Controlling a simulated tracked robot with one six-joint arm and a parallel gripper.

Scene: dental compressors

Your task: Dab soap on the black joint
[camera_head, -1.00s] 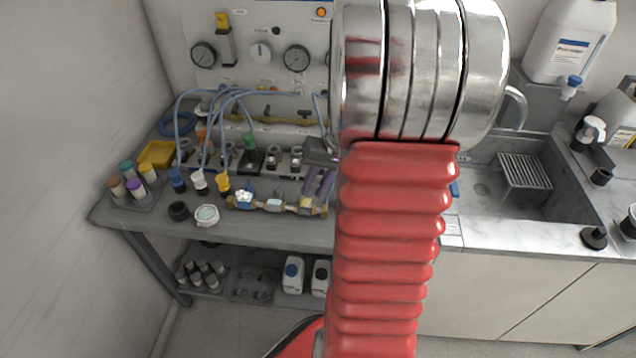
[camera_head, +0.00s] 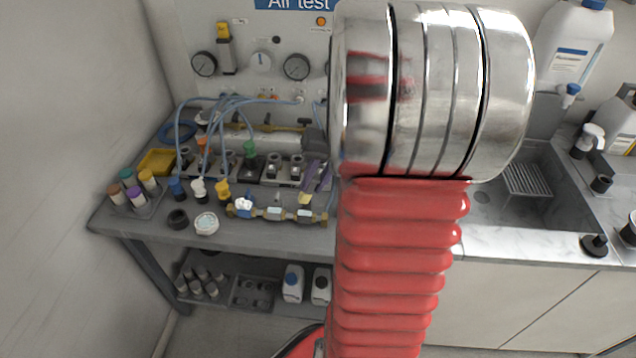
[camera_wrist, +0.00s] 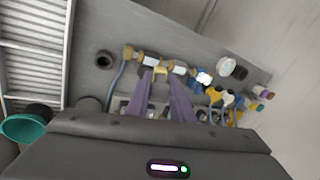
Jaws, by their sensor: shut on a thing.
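My gripper (camera_head: 318,178) has purple fingers pointing down above the right part of a brass pipe run (camera_head: 275,214). In the wrist view its fingers (camera_wrist: 166,88) are closed on a small yellow piece (camera_wrist: 160,72), which also shows at the fingertips in the head view (camera_head: 304,198). White foam (camera_head: 243,204) sits on the blue joint at the run's left end; it also shows in the wrist view (camera_wrist: 204,78). I cannot make out a joint that is clearly black. A round white pot (camera_head: 206,222) stands in front of the run; whether it holds soap is unclear.
A black ring-shaped cup (camera_head: 178,217) stands beside the pot. Blue, white and yellow fittings with hoses (camera_head: 199,190) stand behind. A rack of coloured bottles (camera_head: 148,210) is at left, a sink (camera_head: 540,215) at right. My arm hides the bench's right part.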

